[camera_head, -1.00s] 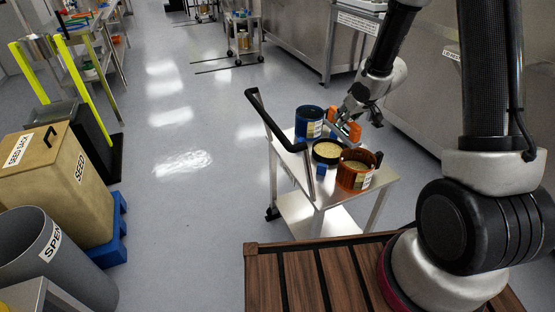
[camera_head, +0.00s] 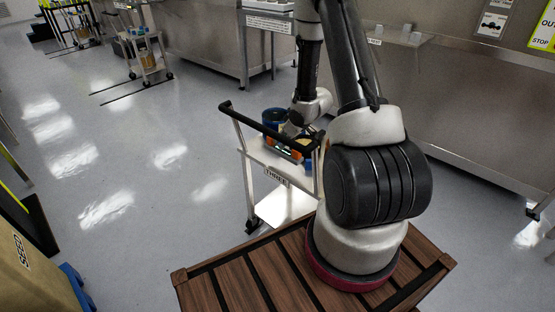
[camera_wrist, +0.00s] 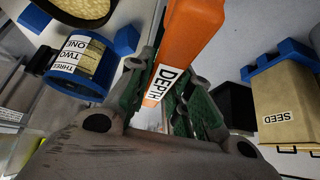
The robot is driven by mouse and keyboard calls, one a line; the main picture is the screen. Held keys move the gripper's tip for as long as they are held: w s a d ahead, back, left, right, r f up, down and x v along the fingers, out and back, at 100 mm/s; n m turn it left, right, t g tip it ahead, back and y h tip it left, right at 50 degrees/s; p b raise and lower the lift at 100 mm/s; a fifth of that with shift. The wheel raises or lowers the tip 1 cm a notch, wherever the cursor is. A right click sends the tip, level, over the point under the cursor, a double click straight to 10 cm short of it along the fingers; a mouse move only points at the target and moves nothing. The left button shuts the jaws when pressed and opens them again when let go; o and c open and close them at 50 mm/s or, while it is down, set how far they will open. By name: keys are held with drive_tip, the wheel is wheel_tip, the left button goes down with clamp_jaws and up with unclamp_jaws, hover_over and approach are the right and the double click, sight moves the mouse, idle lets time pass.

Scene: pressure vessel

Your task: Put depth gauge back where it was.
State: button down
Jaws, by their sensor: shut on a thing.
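My gripper (camera_wrist: 166,98) is shut on the orange depth gauge (camera_wrist: 192,32), which bears a white DEPTH label and reaches up out of the wrist view. In the head view the orange gauge (camera_head: 297,155) shows in pieces beside my gripper (camera_head: 290,138), over the cart (camera_head: 252,148) and just behind its black handle. Part of the gauge is hidden by the handle and my fingers. I cannot tell whether it touches anything on the cart.
A blue tub (camera_head: 273,117) stands on the cart behind my gripper. In the wrist view, a blue container (camera_wrist: 62,80) labelled ONE, TWO, THREE and a black-rimmed grain dish (camera_wrist: 85,8) lie to the left. A SEED box (camera_wrist: 285,105) is at right. Floor left of the cart is clear.

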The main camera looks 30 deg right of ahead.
sight(285, 151)
drive_tip(key=shift+f, duration=3.2)
drive_tip(key=shift+f, duration=0.1)
drive_tip(key=c, duration=1.3)
unclamp_jaws()
